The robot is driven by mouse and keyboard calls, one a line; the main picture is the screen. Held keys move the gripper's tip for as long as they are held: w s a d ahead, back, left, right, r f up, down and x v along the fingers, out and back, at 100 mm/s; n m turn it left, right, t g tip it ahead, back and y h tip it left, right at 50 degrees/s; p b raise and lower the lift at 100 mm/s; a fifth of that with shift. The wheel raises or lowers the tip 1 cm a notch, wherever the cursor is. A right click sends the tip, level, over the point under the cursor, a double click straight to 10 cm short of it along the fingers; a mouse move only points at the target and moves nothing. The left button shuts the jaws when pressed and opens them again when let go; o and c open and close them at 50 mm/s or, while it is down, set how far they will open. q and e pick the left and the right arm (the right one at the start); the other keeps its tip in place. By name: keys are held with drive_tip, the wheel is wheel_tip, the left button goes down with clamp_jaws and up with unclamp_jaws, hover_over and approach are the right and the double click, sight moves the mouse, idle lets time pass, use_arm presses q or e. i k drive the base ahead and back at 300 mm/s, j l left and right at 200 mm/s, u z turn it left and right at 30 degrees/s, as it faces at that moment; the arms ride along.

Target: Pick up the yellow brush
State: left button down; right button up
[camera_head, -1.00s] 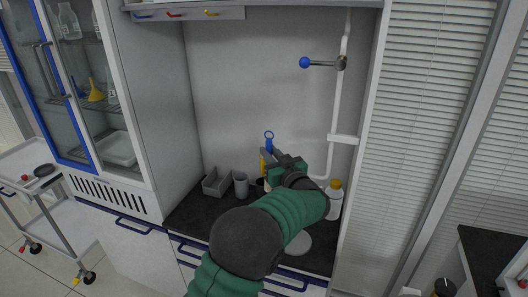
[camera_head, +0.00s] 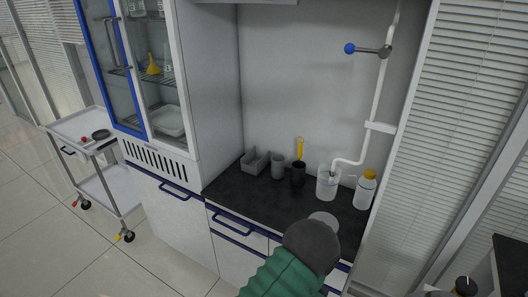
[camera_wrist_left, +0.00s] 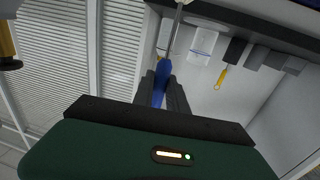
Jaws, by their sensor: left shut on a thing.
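The yellow brush (camera_head: 300,148) stands upright in the black cup (camera_head: 298,174) on the dark counter. It also shows in the left wrist view, upside down in the picture, as a yellow handle (camera_wrist_left: 221,77) with a ring end beside the dark cup (camera_wrist_left: 235,50). My left gripper (camera_wrist_left: 164,80) is shut on a blue handle (camera_wrist_left: 161,84) with a thin pale shaft, which looks like a blue brush. It is apart from the yellow brush. In the head view only my green and black arm shows; the gripper is hidden. My right gripper is not in view.
On the counter (camera_head: 240,192) stand a grey bin (camera_head: 254,163), a grey cup (camera_head: 278,166), a clear beaker (camera_head: 327,184) and a yellow-capped bottle (camera_head: 366,189). A white pipe runs down the wall to the beaker. A cabinet (camera_head: 215,95) stands left, a trolley (camera_head: 88,124) farther left.

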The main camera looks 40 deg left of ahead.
sight(300, 144)
drive_tip(key=i+j+u, duration=0.15)
drive_tip(key=j+u, duration=0.25)
drive_tip(key=i+j+u, duration=0.2)
drive_tip(key=u, duration=0.15)
drive_tip(key=i+j+u, duration=0.2)
drive_tip(key=u, duration=0.2)
drive_tip(key=i+j, duration=0.15)
drive_tip(key=i, duration=0.05)
